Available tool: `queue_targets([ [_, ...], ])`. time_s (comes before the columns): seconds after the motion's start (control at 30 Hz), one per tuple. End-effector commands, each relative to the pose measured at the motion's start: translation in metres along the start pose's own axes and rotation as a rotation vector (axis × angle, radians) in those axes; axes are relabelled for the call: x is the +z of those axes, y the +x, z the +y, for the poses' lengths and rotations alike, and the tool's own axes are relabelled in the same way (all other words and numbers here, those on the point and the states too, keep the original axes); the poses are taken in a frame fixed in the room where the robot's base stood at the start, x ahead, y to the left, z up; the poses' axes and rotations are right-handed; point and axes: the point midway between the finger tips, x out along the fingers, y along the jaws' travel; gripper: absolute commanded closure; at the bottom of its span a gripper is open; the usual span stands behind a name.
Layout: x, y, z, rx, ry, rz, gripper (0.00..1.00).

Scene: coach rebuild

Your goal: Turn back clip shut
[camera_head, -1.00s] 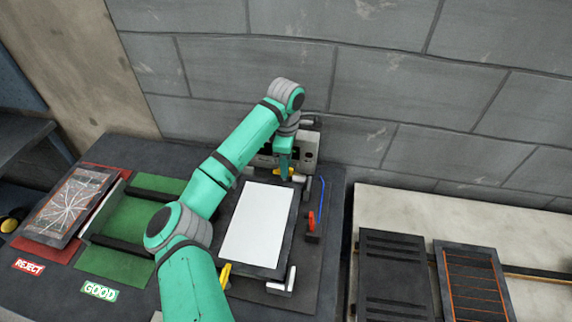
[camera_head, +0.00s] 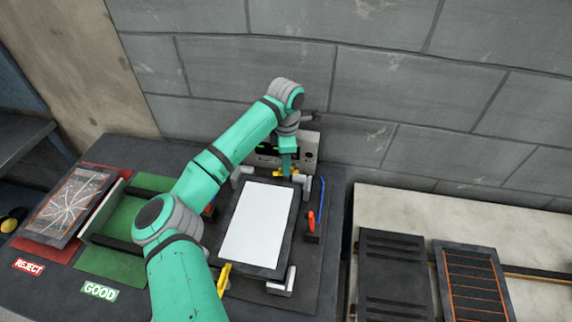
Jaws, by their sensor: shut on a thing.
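The back clip (camera_head: 286,172) is a small yellow piece at the far edge of a dark-framed white panel (camera_head: 256,225). My gripper (camera_head: 288,172) points down at it and is shut on it; the fingertips are small and partly hidden. The clip's exact angle is too small to tell. Another yellow clip (camera_head: 224,279) stands at the panel's near left edge.
Grey corner brackets (camera_head: 284,282) sit around the panel. A grey box (camera_head: 306,150) stands behind my gripper by the wall. A red-handled tool (camera_head: 311,221) and a blue strip (camera_head: 321,203) lie to the right. A cracked panel (camera_head: 68,205) rests on the red reject area at left.

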Motion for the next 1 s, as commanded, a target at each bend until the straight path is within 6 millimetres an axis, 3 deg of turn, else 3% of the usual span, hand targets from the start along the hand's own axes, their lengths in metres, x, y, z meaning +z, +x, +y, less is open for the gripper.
queue_targets([
  [1.0,-0.0022,-0.0015,0.0008,0.003,-0.958,0.002,1.0],
])
